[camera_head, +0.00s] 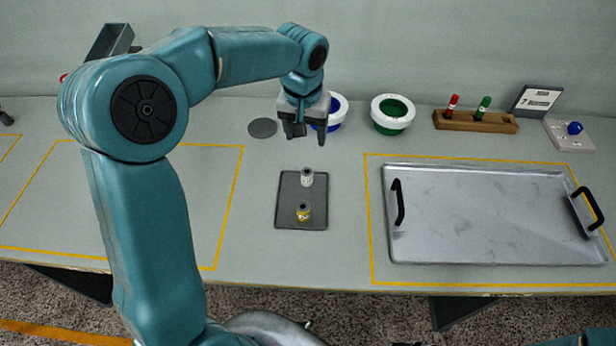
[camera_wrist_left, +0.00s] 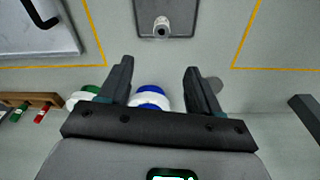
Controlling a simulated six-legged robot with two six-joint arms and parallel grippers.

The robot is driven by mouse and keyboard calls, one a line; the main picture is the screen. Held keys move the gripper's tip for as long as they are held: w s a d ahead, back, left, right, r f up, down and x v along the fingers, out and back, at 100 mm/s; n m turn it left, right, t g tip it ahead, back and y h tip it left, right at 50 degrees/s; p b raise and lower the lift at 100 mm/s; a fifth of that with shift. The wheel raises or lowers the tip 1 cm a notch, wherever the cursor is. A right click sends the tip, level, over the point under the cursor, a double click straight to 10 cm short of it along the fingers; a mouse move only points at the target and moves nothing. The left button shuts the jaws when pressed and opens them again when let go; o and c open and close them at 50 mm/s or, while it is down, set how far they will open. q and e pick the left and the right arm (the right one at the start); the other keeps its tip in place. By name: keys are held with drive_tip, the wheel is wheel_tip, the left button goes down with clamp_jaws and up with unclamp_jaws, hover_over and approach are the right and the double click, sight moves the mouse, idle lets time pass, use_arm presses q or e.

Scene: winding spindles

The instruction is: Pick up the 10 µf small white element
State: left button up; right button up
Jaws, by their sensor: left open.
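A small white cylindrical element (camera_head: 307,177) with a dark top stands upright on the far half of a small dark grey tray (camera_head: 288,197). Its marking is too small to read. A second element (camera_head: 303,213), with a yellow band, stands on the near half of the tray. My left gripper (camera_head: 304,137) is open and empty, above the table just beyond the tray, apart from both elements. In the left wrist view the white element (camera_wrist_left: 161,27) shows beyond the open fingers (camera_wrist_left: 156,72); the yellow-banded one is out of that view. My right gripper is not in view.
Blue-and-white (camera_head: 337,109) and green-and-white (camera_head: 393,114) ring containers stand behind the tray. A wooden block (camera_head: 475,122) holds red and green markers. A large metal tray (camera_head: 490,215) with black handles lies at the right. The table around the small tray is clear.

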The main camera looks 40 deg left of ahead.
use_arm(q)
hover_over(307, 172)
drive_tip(key=f, duration=0.9)
drive_tip(key=shift+s+f, duration=0.2)
drive_tip(key=shift+f, duration=0.1)
drive_tip(key=shift+w+a+f+p, duration=0.15)
drive_tip(key=shift+f+p, duration=0.15)
drive_tip(key=shift+f, duration=0.4)
drive_tip(key=f, duration=0.3)
drive_tip(key=shift+d+f+p, duration=0.25)
drive_tip(key=shift+f+p, duration=0.15)
drive_tip(key=shift+w+a+f, duration=0.1)
drive_tip(key=shift+a+f, duration=0.05)
drive_tip(key=shift+f, duration=0.4)
drive_tip(key=shift+r, duration=0.1)
drive_tip(key=c, duration=1.1)
